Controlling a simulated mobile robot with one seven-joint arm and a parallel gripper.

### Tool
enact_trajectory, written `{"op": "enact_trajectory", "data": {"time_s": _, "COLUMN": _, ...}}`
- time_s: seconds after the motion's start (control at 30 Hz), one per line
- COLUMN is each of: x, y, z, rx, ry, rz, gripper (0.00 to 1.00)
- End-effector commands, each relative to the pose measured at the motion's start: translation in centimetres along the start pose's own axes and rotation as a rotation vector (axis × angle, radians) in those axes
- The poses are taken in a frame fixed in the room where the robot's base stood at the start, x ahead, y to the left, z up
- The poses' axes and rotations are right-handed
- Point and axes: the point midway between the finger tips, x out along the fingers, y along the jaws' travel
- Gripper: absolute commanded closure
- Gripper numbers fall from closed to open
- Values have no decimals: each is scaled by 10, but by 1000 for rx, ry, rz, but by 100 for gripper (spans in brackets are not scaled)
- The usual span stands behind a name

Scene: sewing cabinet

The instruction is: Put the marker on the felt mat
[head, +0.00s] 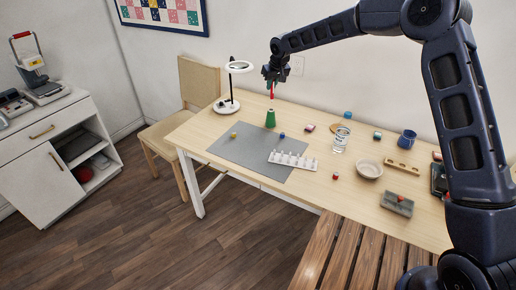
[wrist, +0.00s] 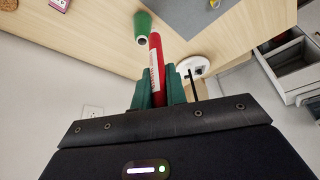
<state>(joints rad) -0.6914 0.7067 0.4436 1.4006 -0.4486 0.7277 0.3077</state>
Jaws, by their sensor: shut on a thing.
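The red marker (head: 272,91) is held in my gripper (head: 271,76), above the back part of the table near the lamp. In the wrist view the marker (wrist: 156,62) sticks out from between the two green fingers of my gripper (wrist: 158,95), with a pale printed label on its side. The grey felt mat (head: 231,148) lies flat on the left half of the table. A corner of the mat (wrist: 200,14) shows at the top of the wrist view. The marker is apart from the mat.
A white spool rack (head: 293,160) and small yellow and blue pieces are on or by the mat. A glass jar (head: 341,139) stands right.

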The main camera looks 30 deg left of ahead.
Motion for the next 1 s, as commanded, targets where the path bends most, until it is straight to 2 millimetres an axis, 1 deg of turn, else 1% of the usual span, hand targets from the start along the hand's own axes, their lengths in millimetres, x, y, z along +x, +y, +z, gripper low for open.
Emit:
{"op": "enact_trajectory", "data": {"time_s": 0.03, "x": 1, "y": -26, "z": -2, "rx": -30, "ry": 0, "rz": -13, "gripper": 100}}
{"op": "enact_trajectory", "data": {"time_s": 0.07, "x": 2, "y": -39, "z": -3, "rx": -45, "ry": 0, "rz": -19, "gripper": 100}}
{"op": "enact_trajectory", "data": {"time_s": 0.1, "x": 3, "y": -56, "z": -4, "rx": -66, "ry": 0, "rz": -28, "gripper": 100}}
{"op": "enact_trajectory", "data": {"time_s": 0.2, "x": 3, "y": -95, "z": -4, "rx": -114, "ry": 0, "rz": -48, "gripper": 100}}
{"op": "enact_trajectory", "data": {"time_s": 0.3, "x": 3, "y": -127, "z": -4, "rx": -152, "ry": 2, "rz": -64, "gripper": 100}}
{"op": "enact_trajectory", "data": {"time_s": 0.4, "x": 3, "y": -150, "z": -3, "rx": -179, "ry": 2, "rz": -76, "gripper": 100}}
{"op": "enact_trajectory", "data": {"time_s": 0.5, "x": 3, "y": -163, "z": -2, "rx": -196, "ry": 2, "rz": -83, "gripper": 100}}
{"op": "enact_trajectory", "data": {"time_s": 0.57, "x": 5, "y": -167, "z": 0, "rx": -201, "ry": 1, "rz": -85, "gripper": 100}}
{"op": "enact_trajectory", "data": {"time_s": 0.67, "x": 15, "y": -170, "z": 4, "rx": -204, "ry": -1, "rz": -86, "gripper": 100}}
{"op": "enact_trajectory", "data": {"time_s": 0.77, "x": 32, "y": -170, "z": 12, "rx": -205, "ry": -1, "rz": -87, "gripper": 100}}
{"op": "enact_trajectory", "data": {"time_s": 1.0, "x": 81, "y": -170, "z": 32, "rx": -205, "ry": -2, "rz": -86, "gripper": 100}}
